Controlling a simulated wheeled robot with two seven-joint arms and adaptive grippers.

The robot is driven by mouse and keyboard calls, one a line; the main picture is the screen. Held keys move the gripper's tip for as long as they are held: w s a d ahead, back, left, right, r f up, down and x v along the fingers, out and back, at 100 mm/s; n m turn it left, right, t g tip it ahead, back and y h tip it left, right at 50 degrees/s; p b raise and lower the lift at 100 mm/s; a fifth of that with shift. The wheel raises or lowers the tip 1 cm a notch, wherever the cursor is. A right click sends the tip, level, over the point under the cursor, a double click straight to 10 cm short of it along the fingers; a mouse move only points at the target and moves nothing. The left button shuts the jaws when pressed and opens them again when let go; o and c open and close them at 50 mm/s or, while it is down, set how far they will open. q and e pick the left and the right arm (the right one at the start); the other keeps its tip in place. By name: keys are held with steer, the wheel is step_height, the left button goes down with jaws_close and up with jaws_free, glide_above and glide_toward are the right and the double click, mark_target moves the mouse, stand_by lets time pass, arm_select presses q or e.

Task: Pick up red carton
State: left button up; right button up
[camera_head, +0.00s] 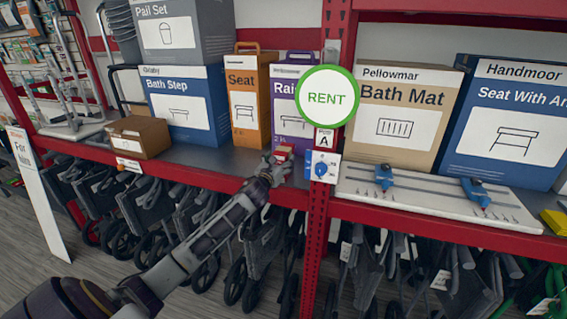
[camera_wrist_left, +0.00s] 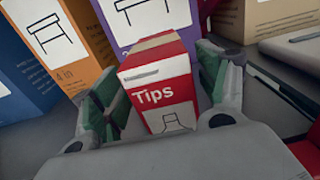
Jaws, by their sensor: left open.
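The red carton (camera_head: 284,152) is small and stands near the front edge of the grey shelf, mostly hidden behind my left gripper in the head view. In the left wrist view the red carton (camera_wrist_left: 162,84) is red and white, reads "Tips", and stands upright. My left gripper (camera_head: 277,168) reaches it from the front. In the left wrist view the left gripper (camera_wrist_left: 165,100) is open, with one finger on each side of the carton. A gap shows on the left; on the right the finger is very near, and I cannot tell if it touches. My right gripper is not in view.
An orange "Seat" box (camera_head: 248,100) and a purple box (camera_head: 290,125) stand behind the carton. A brown box (camera_head: 139,137) sits to the left. A red upright (camera_head: 318,215) with a round "RENT" sign (camera_head: 327,97) stands just right. Folded wheeled walkers (camera_head: 165,215) fill below.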

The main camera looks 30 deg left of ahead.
arm_select(q)
steer(key=shift+p+x, duration=0.3)
steer(key=shift+x, duration=1.65)
steer(key=shift+d, duration=0.1)
steer(key=c, duration=1.1)
